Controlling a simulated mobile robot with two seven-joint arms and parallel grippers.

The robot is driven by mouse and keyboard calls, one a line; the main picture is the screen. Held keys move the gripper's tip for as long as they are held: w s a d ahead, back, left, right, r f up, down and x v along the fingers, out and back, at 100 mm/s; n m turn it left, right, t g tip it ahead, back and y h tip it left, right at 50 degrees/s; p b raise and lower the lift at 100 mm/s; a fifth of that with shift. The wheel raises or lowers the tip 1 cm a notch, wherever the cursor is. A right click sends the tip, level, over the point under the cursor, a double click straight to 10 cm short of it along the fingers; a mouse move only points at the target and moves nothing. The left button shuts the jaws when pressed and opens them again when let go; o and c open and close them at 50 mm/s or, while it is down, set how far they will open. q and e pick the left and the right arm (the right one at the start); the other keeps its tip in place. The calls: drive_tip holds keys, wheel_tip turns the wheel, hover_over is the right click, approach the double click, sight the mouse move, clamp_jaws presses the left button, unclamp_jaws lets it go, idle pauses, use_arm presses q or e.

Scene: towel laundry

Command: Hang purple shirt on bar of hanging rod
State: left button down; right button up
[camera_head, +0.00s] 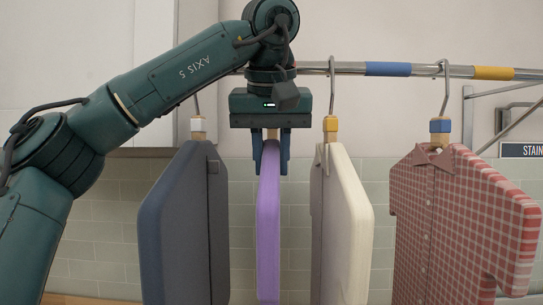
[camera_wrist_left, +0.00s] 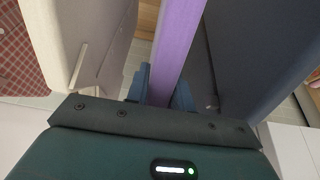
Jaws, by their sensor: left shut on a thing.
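The purple shirt (camera_head: 268,240) hangs upright and edge-on below my left gripper (camera_head: 270,158) in the head view. The gripper is shut on the top of the shirt's hanger, between the dark blue garment and the cream garment. The purple shirt also shows in the left wrist view (camera_wrist_left: 178,50), running up from between the fingers (camera_wrist_left: 160,88). The hanging rod (camera_head: 340,68) crosses behind my left arm and gripper. The hook of the purple shirt's hanger is hidden by the gripper, so I cannot tell whether it sits on the bar. My right gripper is not in view.
A dark blue garment (camera_head: 180,230) hangs close on the left, a cream garment (camera_head: 345,235) close on the right. A red checked shirt (camera_head: 460,220) hangs farther right. The rod has blue (camera_head: 388,69) and yellow (camera_head: 493,73) bands. A wall bracket (camera_head: 500,110) stands behind at right.

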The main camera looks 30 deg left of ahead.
use_arm(q)
drive_tip(key=c, duration=1.1)
unclamp_jaws()
drive_tip(key=p+v, duration=0.2)
drive_tip(key=v, duration=1.1)
drive_tip(key=shift+r, duration=0.15)
